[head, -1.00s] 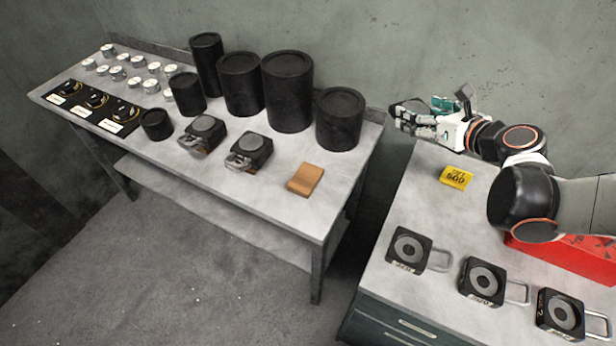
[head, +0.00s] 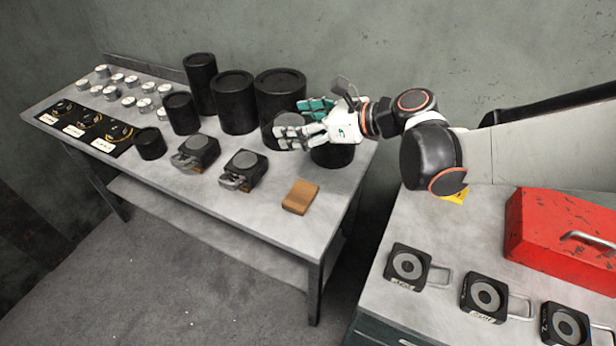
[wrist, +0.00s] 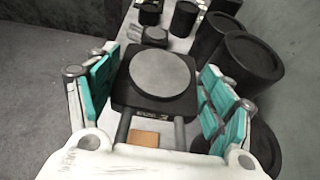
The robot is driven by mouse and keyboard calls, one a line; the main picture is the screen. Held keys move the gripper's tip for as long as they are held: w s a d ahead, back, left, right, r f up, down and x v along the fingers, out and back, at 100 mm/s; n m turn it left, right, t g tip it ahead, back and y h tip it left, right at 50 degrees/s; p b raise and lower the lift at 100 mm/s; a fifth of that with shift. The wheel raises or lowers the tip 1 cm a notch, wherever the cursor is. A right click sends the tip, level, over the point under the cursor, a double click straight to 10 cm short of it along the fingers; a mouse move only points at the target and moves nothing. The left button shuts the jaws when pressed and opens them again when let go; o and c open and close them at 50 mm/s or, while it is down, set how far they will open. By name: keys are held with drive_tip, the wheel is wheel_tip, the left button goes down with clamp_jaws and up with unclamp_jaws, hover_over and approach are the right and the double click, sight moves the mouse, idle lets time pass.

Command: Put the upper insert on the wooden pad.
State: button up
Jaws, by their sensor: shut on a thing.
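My gripper (head: 305,130) is above the right end of the left table, near the black cylinders. In the wrist view the gripper (wrist: 155,90) is shut on a black square block with a round grey face and two handle rods, the upper insert (wrist: 160,75). The rods run back toward my palm between the teal finger pads. In the head view the fingers and dark cylinders make the insert hard to make out. The wooden pad (head: 300,197) lies bare on the table's front right, below and in front of my gripper. Part of it shows below the insert (wrist: 143,138).
Two similar blocks (head: 196,152) (head: 243,170) stand left of the pad. Tall black cylinders (head: 235,102) stand behind. The right bench (head: 385,295) holds several ring-faced blocks with handles (head: 408,265) and a red toolbox (head: 560,235). A yellow tag (head: 455,196) is partly hidden.

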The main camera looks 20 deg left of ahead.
sight(300, 194)
drive_tip(key=shift+s+a+f, duration=0.1)
drive_tip(key=shift+a+f, duration=0.05)
drive_tip(key=shift+f, duration=0.05)
wheel_tip(300, 194, down, 20)
drive_tip(key=b, duration=0.8)
drive_tip(key=shift+r, duration=0.25)
drive_tip(key=o, duration=2.1)
drive_tip(key=shift+f, duration=0.1)
drive_tip(key=p+v, duration=0.4)
drive_tip(key=v, duration=0.6)
drive_tip(key=shift+d+r, duration=0.2)
drive_tip(key=shift+r, duration=0.05)
drive_tip(key=shift+v, duration=0.8)
